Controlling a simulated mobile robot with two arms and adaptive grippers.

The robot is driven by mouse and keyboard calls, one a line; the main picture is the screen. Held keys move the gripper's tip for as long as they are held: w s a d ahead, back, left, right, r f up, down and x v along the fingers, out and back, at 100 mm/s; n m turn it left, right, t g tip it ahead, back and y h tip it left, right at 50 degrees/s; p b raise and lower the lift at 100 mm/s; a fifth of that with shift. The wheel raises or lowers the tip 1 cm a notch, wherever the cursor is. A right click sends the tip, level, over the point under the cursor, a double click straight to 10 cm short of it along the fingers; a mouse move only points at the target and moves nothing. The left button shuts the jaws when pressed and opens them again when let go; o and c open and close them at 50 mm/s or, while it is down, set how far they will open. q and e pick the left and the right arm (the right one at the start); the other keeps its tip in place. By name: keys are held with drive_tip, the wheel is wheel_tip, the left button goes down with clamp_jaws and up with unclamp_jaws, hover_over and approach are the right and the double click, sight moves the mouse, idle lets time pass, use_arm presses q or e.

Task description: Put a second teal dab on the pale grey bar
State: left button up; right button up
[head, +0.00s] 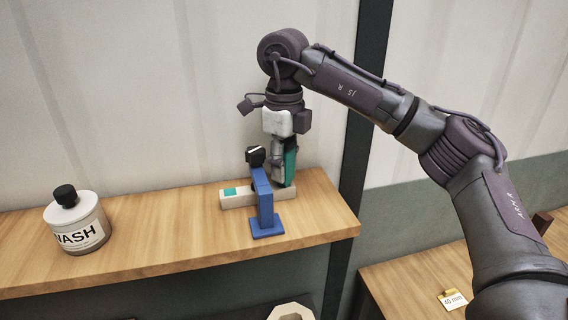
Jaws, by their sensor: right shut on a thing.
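The pale grey bar (235,201) lies on the wooden shelf, with one teal dab (230,191) on its top near the left end. My right gripper (284,165) points down over the bar's right part. It is shut on a teal marker-like tool (291,164), whose lower end is at or just above the bar; I cannot tell whether they touch. A blue upright clamp (264,205) with a black knob stands in front of the bar and hides its middle and part of the gripper. My left gripper is not in view.
A white bottle labelled WASH (77,226) with a black cap stands at the shelf's left. The shelf (160,240) is clear between bottle and bar. A lower wooden surface (400,280) at right carries a 40 mm tag (453,300).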

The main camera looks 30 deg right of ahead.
sight(284, 141)
drive_tip(key=shift+r+p, duration=2.7)
drive_tip(key=shift+r, duration=0.8)
